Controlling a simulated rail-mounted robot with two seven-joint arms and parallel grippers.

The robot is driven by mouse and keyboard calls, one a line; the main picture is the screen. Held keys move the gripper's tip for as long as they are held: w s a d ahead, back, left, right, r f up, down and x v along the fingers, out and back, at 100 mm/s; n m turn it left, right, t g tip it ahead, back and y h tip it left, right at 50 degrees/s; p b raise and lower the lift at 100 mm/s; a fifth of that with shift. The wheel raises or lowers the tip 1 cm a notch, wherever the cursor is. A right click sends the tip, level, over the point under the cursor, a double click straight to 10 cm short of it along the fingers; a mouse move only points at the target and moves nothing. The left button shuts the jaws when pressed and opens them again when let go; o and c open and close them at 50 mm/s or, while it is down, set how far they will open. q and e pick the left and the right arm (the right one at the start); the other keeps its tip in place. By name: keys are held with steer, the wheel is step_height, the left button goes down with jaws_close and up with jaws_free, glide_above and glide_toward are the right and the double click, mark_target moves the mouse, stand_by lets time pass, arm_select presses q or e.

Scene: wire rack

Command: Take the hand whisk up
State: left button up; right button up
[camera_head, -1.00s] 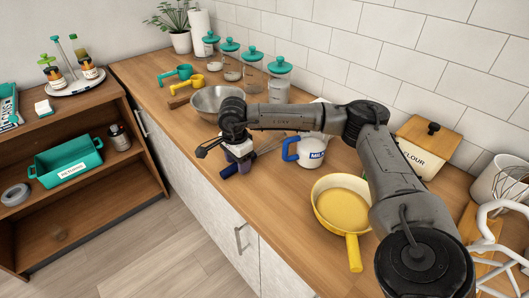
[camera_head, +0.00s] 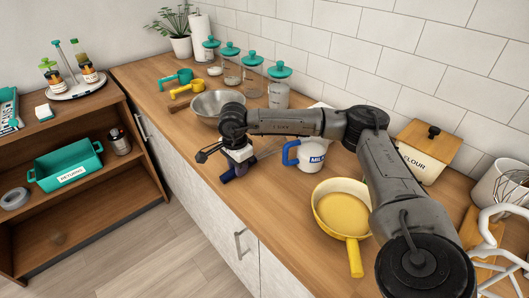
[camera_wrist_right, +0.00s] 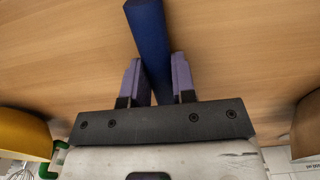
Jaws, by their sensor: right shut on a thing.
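The hand whisk has a dark blue handle (camera_wrist_right: 150,35), which shows well in the right wrist view. In the head view the handle (camera_head: 227,178) is near the counter's front edge, and its thin wires (camera_head: 267,147) point toward the milk jug, partly hidden by my arm. My right gripper (camera_wrist_right: 156,82) has its two purple fingers on either side of the handle and is shut on it. In the head view this gripper (camera_head: 240,168) is low over the counter. I cannot tell whether the whisk still touches the wood. My left gripper is not in view.
The blue-handled milk jug (camera_head: 314,158) stands just right of the gripper. A metal bowl (camera_head: 207,104) is behind it. A yellow pan (camera_head: 343,210), a flour box (camera_head: 428,158) and a white wire rack (camera_head: 490,250) are to the right. A teal bin (camera_head: 66,168) sits in the low shelf.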

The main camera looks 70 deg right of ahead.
steer(key=shift+r, duration=0.2)
jaws_close()
steer(key=shift+r+p, duration=0.35)
steer(key=shift+p, duration=0.2)
steer(key=shift+r+p, duration=1.4)
steer(key=shift+r, duration=0.15)
step_height(320, 180, up, 6)
steer(key=p, duration=0.4)
steer(key=shift+f+p, duration=0.1)
steer(key=shift+p, duration=0.3)
